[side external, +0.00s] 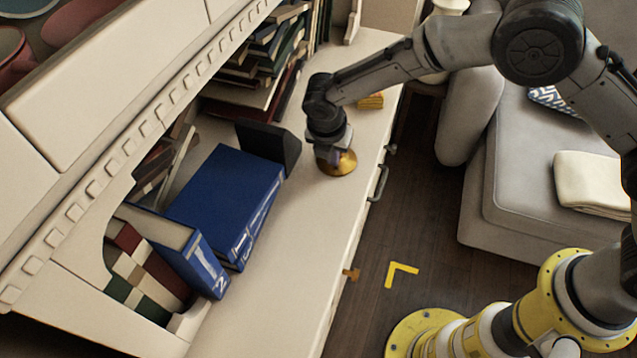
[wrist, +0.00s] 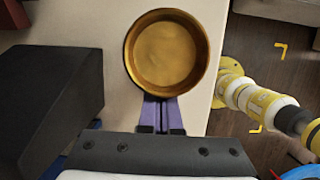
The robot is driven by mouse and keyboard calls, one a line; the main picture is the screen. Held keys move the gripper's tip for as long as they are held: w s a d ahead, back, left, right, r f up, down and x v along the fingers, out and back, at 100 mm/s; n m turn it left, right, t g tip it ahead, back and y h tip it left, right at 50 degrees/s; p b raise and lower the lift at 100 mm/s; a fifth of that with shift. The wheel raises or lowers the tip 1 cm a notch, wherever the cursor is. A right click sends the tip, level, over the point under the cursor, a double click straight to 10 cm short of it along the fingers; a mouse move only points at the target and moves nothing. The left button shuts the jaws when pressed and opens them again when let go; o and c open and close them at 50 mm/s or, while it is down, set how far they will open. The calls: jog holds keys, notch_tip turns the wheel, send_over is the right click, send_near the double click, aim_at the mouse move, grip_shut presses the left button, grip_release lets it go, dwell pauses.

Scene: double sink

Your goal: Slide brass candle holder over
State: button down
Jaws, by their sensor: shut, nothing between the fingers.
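The brass candle holder (side external: 343,165) stands on the pale cabinet top, a round gold dish close to the front edge. In the wrist view the holder (wrist: 166,53) is seen from above as a round, empty dish with a raised rim. My gripper (side external: 333,157) is low over the surface, right at the holder. In the wrist view my gripper's purple fingers (wrist: 162,112) are together, with nothing between them. Their tips are at the near side of the dish's rim; whether they touch it I cannot tell.
A dark wedge-shaped object (side external: 270,147) and a large blue box (side external: 226,200) stand to the left of my gripper. A small yellow object (side external: 370,101) lies behind it. Books line the back. The cabinet top (side external: 285,280) is clear toward the camera.

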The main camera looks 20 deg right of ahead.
jog(key=shift+w+d, duration=0.8)
jog(key=shift+s, duration=0.1)
